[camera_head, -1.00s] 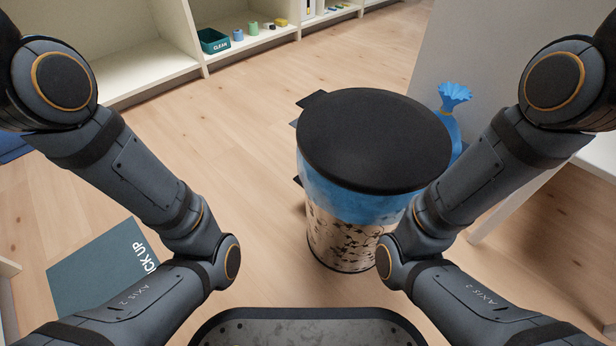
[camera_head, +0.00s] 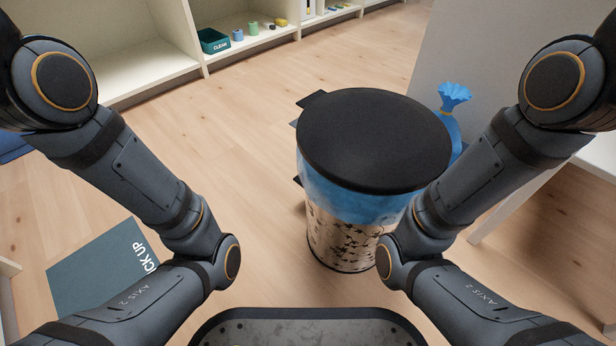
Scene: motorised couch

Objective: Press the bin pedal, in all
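The bin (camera_head: 347,236) stands upright on the wooden floor, right of centre, close in front of my base. Its round black lid (camera_head: 373,140) is closed. A blue liner shows below the lid, above a patterned lower body. Dark tabs stick out on the bin's left side, near the lid and lower down. I cannot tell whether one of them is the pedal. My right arm covers part of the bin's lower right side. Both of my arms are folded, and neither gripper is in view.
A tied blue bag (camera_head: 454,110) is behind the bin, beside a grey-white panel (camera_head: 470,50). White shelves (camera_head: 150,70) at the back hold a teal box (camera_head: 213,41) and small items. A dark teal "PICK UP" mat (camera_head: 95,272) lies at left. Floor left of the bin is clear.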

